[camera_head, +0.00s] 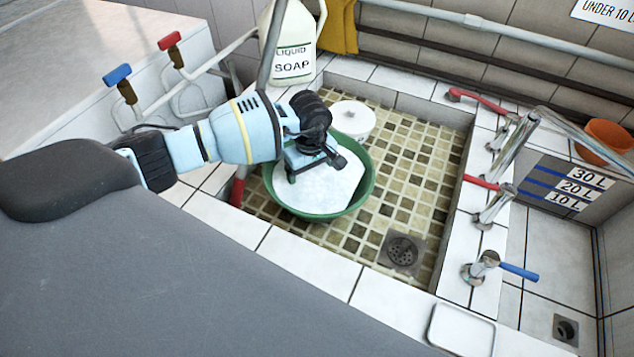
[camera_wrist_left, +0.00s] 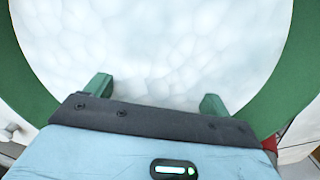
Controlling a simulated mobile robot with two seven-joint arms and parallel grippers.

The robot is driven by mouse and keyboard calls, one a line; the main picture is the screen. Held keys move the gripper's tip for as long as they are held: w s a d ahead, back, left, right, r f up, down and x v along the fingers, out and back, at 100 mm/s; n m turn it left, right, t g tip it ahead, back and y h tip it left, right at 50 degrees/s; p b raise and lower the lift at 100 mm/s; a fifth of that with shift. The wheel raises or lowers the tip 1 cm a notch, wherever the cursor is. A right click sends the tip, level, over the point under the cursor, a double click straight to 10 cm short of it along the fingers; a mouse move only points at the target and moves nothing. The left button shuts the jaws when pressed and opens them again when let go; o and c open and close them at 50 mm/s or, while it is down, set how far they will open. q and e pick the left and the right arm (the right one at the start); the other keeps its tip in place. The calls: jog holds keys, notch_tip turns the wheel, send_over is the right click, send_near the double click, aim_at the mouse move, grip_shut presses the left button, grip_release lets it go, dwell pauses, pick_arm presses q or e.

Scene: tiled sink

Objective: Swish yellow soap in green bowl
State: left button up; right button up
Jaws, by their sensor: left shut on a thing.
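The green bowl (camera_head: 362,195) stands in the tiled sink basin, filled with white foam (camera_head: 325,190). Its green rim also shows in the left wrist view (camera_wrist_left: 292,75). My left gripper (camera_head: 316,173) reaches down over the bowl from the left. No yellow soap surface shows in either view. My right gripper is not in view.
A white lidded tub (camera_head: 352,119) stands just behind the bowl. A liquid soap jug (camera_head: 293,55) stands at the back edge. Taps (camera_head: 495,205) line the basin's right side, and an orange pot (camera_head: 604,140) is farther right. The basin floor right of the bowl, around the drain (camera_head: 402,252), is clear.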

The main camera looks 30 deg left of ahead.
pick_arm(q)
jog(key=shift+a, duration=0.35)
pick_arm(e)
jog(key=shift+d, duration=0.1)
pick_arm(q)
jog(key=shift+r+p, duration=1.45)
jog(key=shift+r, duration=2.75)
notch_tip(320, 180, up, 5)
jog(key=p, duration=0.1)
send_over(309, 176)
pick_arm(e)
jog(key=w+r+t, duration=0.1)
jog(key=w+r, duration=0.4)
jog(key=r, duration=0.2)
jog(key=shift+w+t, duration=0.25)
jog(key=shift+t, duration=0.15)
